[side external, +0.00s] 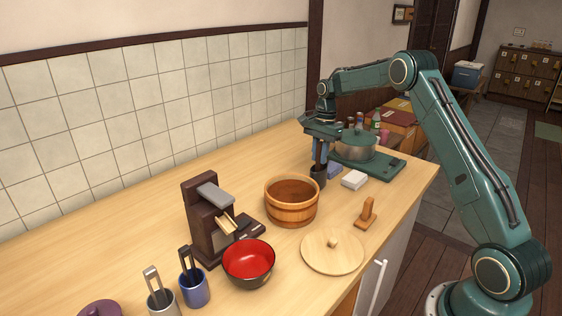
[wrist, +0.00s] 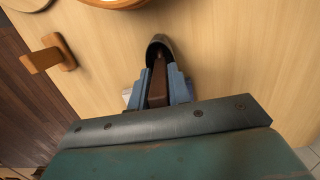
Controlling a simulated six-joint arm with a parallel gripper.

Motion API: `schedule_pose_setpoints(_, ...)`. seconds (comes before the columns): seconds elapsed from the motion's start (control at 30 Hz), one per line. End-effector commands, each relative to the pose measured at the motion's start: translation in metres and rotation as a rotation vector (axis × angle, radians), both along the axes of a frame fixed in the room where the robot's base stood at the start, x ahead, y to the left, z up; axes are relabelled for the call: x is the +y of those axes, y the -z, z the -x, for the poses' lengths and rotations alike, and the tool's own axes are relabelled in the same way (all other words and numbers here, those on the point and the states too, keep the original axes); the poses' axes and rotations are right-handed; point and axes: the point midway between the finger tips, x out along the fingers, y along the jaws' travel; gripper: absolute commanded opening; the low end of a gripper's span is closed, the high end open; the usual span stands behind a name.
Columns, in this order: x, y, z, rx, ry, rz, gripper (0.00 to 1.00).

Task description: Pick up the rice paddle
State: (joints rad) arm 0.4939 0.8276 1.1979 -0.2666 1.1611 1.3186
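The rice paddle appears to be the dark brown piece (wrist: 158,78) standing upright in a dark holder (side external: 318,176); most of it is hidden by my gripper and the holder. The holder's rounded rim (wrist: 160,42) shows in the wrist view. My gripper (side external: 321,152) points down over the holder. In the wrist view its two blue fingers (wrist: 158,88) are on either side of the brown piece, very close to it. I cannot tell whether they press on it.
A lidded pot (side external: 357,146) on a green base stands just behind. A white box (side external: 354,180), a wooden tub (side external: 291,204), a small wooden piece (side external: 366,213) and a round lid (side external: 332,252) are nearby. A red bowl (side external: 249,262) and dark machine (side external: 203,205) stand further left.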

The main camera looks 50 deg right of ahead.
Motion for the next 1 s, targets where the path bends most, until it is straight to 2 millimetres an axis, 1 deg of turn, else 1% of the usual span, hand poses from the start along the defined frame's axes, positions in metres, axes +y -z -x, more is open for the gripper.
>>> schedule_pose_setpoints(0.03, 0.000, 0.000, 0.000, 0.000, 0.000, 0.000, 0.09)
schedule_pose_setpoints(0.07, 0.000, 0.000, 0.000, 0.000, 0.000, 0.000, 0.03)
schedule_pose_setpoints(0.1, 0.000, 0.000, 0.000, 0.000, 0.000, 0.000, 0.00)
schedule_pose_setpoints(0.4, 0.000, -0.001, 0.000, 0.000, 0.000, 0.000, 0.00)
schedule_pose_setpoints(0.57, 0.000, -0.005, 0.000, -0.001, 0.000, 0.000, 0.00)
schedule_pose_setpoints(0.67, 0.000, -0.012, 0.000, -0.002, -0.001, 0.000, 0.00)
schedule_pose_setpoints(0.77, -0.001, -0.024, 0.000, -0.003, 0.000, 0.001, 0.00)
schedule_pose_setpoints(1.0, -0.001, -0.060, -0.001, -0.003, 0.000, 0.000, 0.00)
